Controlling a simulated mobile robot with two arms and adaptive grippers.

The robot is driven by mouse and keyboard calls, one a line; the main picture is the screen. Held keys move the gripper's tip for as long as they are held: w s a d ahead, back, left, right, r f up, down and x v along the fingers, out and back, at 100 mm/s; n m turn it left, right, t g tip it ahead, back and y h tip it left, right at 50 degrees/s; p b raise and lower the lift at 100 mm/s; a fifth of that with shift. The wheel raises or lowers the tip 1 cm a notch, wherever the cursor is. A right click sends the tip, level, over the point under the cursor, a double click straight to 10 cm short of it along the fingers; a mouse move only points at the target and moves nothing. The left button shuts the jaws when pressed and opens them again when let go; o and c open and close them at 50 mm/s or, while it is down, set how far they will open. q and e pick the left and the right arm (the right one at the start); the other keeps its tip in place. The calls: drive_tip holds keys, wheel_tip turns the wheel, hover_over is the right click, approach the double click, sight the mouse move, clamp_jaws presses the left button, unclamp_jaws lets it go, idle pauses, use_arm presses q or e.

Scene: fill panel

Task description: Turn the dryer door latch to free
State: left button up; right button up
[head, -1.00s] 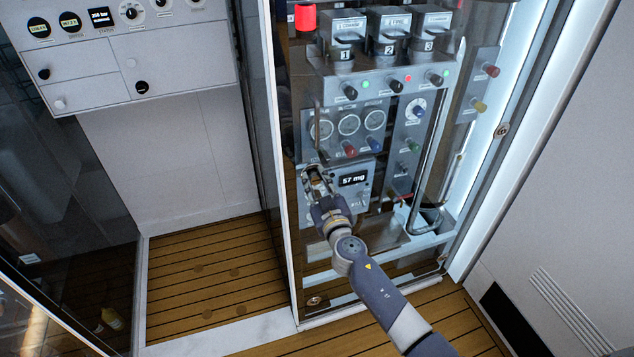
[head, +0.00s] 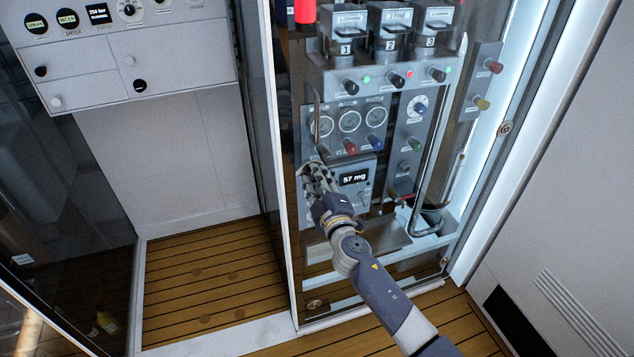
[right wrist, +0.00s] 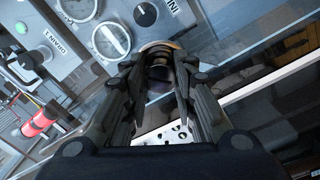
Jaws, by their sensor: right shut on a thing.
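My right gripper (head: 318,176) reaches to the left edge of the glass-fronted cabinet, left of the "57 mg" display. Its fingers are shut on a small dark round piece with a copper-coloured ring (right wrist: 158,62), seen between the fingers in the right wrist view. I take this piece for the door latch; the fingers hide most of it, and I cannot tell which way it is turned. The glass door (head: 330,255) looks closed, with a white frame edge (head: 284,200) at its left. My left gripper is not in view.
Behind the glass are gauges (head: 349,121), coloured knobs and three numbered units (head: 389,45). A panel with dials and a "DRYER" label (head: 75,34) is at the upper left. A vertical bar (head: 317,122) is just above my gripper. Wooden floor (head: 210,290) lies open at the lower left.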

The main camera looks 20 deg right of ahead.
drive_tip(key=n, duration=0.9)
drive_tip(key=shift+y, duration=0.3)
drive_tip(key=shift+n, duration=0.3)
drive_tip(key=o, duration=1.1)
drive_tip(key=shift+c, duration=0.2)
drive_tip(key=s, duration=1.2)
drive_tip(key=shift+d+f, duration=0.2)
drive_tip(key=shift+f, duration=0.1)
